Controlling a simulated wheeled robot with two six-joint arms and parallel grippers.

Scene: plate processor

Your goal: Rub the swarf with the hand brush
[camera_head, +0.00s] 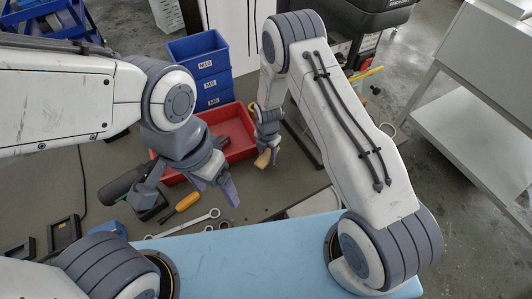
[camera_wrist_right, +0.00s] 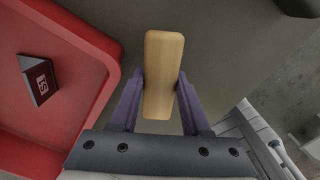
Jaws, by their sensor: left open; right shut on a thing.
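The hand brush shows as a pale wooden block (camera_wrist_right: 163,75) in the right wrist view, and as a small tan piece in the head view (camera_head: 263,160). My right gripper (camera_head: 267,150) is shut on it, with a purple finger on each side in the right wrist view (camera_wrist_right: 160,95). It holds the brush over the grey table, beside the red tray. The bristles are hidden. My left gripper (camera_head: 214,190) is open and empty above the table, left of the brush and near the orange screwdriver. I cannot make out any swarf in either view.
The red tray (camera_wrist_right: 98,45) holds a dark labelled block (camera_wrist_right: 38,78). Blue labelled bins (camera_head: 200,67) stand behind it. An orange-handled screwdriver (camera_head: 186,202), a wrench (camera_head: 183,228) and a black tool (camera_head: 120,186) lie at the left.

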